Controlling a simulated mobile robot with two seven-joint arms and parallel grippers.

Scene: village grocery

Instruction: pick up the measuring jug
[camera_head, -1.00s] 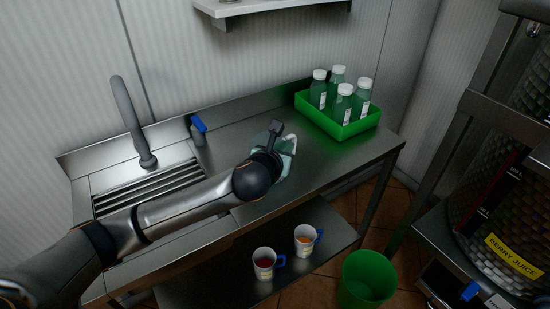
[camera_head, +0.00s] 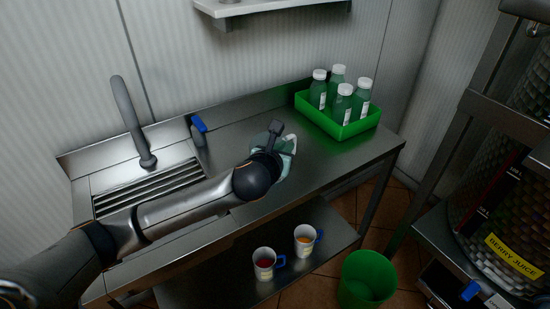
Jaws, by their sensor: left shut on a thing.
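The measuring jug (camera_head: 289,145) is a pale greenish, see-through vessel on or just above the steel counter, right of the sink. My left gripper (camera_head: 276,142) is at the jug and shut on it. The gripper and my arm hide much of the jug, so I cannot tell whether its base touches the counter. My right gripper is not in view.
A green crate (camera_head: 353,131) with several white-capped bottles stands at the counter's right end. A tap (camera_head: 131,122) and a blue-handled fitting (camera_head: 198,130) are at the left. Two mugs (camera_head: 264,264) stand on the lower shelf. A green bin (camera_head: 367,280) is on the floor.

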